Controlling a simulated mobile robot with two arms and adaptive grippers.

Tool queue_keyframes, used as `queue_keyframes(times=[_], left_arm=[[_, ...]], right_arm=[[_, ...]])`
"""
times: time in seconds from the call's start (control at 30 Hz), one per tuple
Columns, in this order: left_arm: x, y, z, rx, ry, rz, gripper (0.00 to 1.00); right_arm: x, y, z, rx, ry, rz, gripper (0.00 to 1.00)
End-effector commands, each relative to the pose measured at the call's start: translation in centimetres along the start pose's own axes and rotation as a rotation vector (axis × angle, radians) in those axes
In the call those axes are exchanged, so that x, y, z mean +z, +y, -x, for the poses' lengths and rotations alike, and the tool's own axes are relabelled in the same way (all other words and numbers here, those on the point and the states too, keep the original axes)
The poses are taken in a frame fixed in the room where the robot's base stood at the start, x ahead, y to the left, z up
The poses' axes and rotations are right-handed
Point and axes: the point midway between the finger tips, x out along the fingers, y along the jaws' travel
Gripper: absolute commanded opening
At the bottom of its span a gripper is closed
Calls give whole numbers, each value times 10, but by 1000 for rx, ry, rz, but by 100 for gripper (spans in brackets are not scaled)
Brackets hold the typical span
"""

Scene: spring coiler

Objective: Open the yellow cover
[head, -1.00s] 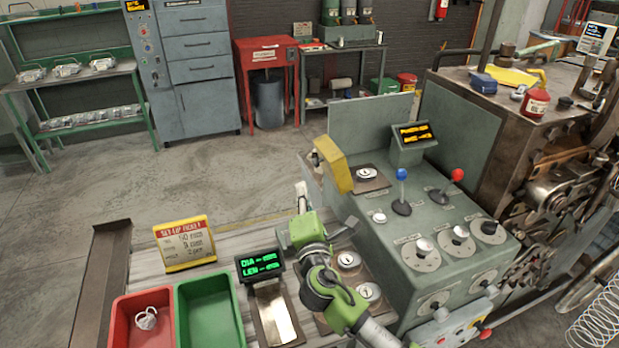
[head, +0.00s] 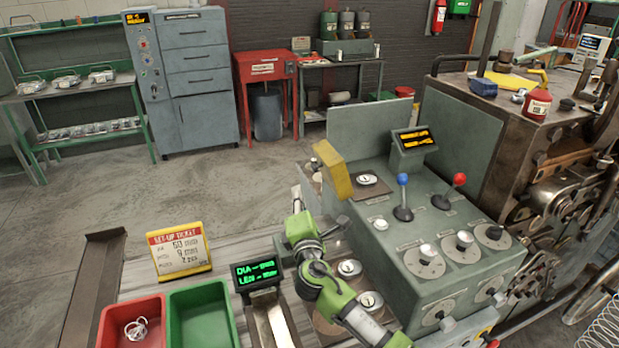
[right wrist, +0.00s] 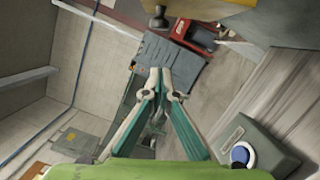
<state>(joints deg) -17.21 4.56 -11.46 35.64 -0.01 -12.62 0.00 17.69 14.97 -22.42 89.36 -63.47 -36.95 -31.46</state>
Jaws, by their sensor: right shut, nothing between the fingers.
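The yellow cover (head: 334,169) stands tilted up at the left edge of the grey-green console, beside a round white-faced button (head: 367,180). A yellow surface, likely this cover, also shows at the top edge of the right wrist view (right wrist: 220,4). My right gripper (head: 298,204) is left of and below the cover in the head view, apart from it. In the right wrist view its fingertips (right wrist: 160,74) are together, with nothing between them. The yellow surface is above and right of the fingertips there. My left gripper is not in view.
The console carries a blue-knobbed lever (head: 403,182), a red-knobbed lever (head: 458,181) and several dials. A green display (head: 256,272), a set-up ticket (head: 180,251), a red bin (head: 132,298) and a green bin (head: 203,312) stand at lower left. The floor behind is clear.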

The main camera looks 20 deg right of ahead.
Motion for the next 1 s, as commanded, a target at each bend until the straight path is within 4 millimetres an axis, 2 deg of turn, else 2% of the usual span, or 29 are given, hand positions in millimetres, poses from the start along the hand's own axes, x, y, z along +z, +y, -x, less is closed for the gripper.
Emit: queue_keyframes(times=[0.1,0.23,0.33,0.5,1.0], left_arm=[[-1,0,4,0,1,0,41],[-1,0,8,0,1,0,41],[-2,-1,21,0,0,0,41],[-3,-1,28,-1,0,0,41],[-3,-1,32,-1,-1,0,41]], right_arm=[[1,2,-20,0,-1,1,0],[2,2,-38,-1,-1,2,0],[21,3,-40,-2,-1,3,0],[35,1,-43,-1,0,1,0],[42,4,-45,-6,0,-25,0]])
